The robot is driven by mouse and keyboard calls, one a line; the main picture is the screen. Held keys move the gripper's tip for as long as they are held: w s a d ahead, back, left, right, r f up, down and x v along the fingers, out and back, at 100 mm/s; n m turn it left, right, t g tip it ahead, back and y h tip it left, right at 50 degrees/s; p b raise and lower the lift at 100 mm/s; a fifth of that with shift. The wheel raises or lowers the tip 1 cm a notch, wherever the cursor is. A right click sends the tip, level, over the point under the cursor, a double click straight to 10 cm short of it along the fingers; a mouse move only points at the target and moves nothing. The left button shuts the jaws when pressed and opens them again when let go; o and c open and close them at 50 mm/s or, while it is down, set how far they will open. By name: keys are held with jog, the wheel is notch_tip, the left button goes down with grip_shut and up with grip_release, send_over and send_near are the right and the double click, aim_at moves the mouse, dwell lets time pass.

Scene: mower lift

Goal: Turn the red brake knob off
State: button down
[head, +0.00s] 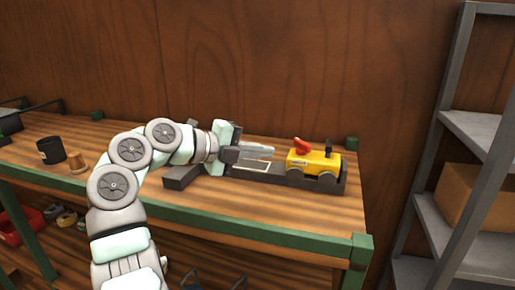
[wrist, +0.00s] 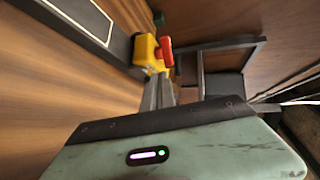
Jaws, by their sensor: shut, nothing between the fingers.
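The red brake knob (head: 301,146) sits on top of the yellow mower (head: 318,161), at its left end in the head view. The mower has dark wheels and stands at the right end of a dark lift platform (head: 341,186) on the workbench. My gripper (head: 272,151) is shut and empty, pointing right, a short gap left of the knob. In the wrist view the red knob (wrist: 166,52) and part of the yellow mower (wrist: 145,53) show just beyond my fingers (wrist: 158,88). My fingers cover the mower's lower part there.
The workbench (head: 230,205) has green edging. A grey shelf rack (head: 470,125) with a cardboard box (head: 470,197) is at the right. A wood wall (head: 270,70) stands behind the bench.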

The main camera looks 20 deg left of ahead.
aim_at(304, 150)
jog(key=x, duration=0.3)
jog(key=r+p+x, duration=0.1)
jog(key=x, duration=0.5)
jog(key=shift+w+d+r+p, duration=0.15)
jog(key=shift+p, duration=0.25)
